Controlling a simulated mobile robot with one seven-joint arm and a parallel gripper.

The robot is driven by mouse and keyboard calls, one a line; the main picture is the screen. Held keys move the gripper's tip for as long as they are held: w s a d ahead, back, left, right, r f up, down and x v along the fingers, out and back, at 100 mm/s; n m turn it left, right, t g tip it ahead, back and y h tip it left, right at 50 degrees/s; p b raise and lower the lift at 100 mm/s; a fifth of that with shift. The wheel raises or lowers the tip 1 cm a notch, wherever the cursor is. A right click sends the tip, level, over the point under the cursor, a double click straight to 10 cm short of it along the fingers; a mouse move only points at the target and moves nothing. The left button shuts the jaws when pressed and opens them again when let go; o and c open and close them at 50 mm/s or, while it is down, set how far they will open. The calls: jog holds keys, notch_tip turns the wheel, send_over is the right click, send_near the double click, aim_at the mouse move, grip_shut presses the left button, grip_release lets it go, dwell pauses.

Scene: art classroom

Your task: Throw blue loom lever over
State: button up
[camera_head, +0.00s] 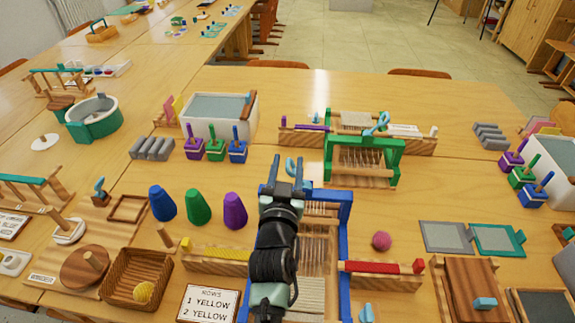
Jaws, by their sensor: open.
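The blue loom (345,225) stands near the front middle of the table, largely covered by my arm. Its lever appears as a light-blue loop (291,164) at the far end of the frame, seen between my fingertips. My gripper (286,168) is open, with one finger on each side of the loop in this view. I cannot tell whether either finger touches it. The lower part of the lever is hidden behind my gripper.
A green loom (395,150) with its own light-blue loop stands behind to the right. Blue, green and purple cones (197,207) stand to the left. A pink ball (381,241) and a red shuttle (382,267) lie to the right.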

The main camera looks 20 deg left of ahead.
grip_shut()
jog(key=shift+s+a, duration=0.1)
jog(key=shift+a, duration=0.1)
dwell(1.1)
